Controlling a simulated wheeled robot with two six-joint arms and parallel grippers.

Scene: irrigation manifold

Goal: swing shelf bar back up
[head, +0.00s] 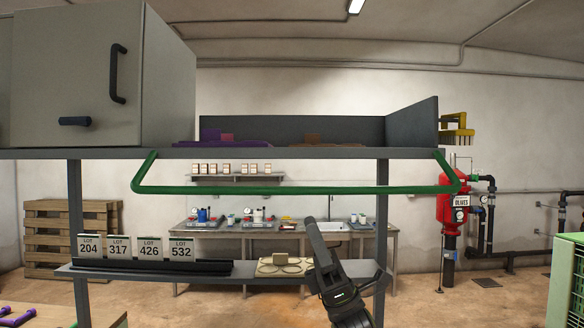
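The green shelf bar (290,190) runs across the front of the upper grey shelf (300,153). Its two side arms slope from the shelf's edge, and its long front length hangs a little below shelf level. My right gripper (312,226) points upward from the lower middle of the head view. Its fingertips appear below the bar's middle, apart from it in the picture. I see the gripper nearly edge-on, so its opening is hidden. My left gripper is not in view.
A grey cabinet (100,70) stands on the upper shelf at left. The lower shelf (215,270) holds lot cards (150,250) and a beige tray (283,265). Purple (225,142) and brown (313,139) items lie on the upper shelf. A green crate (566,280) stands at right.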

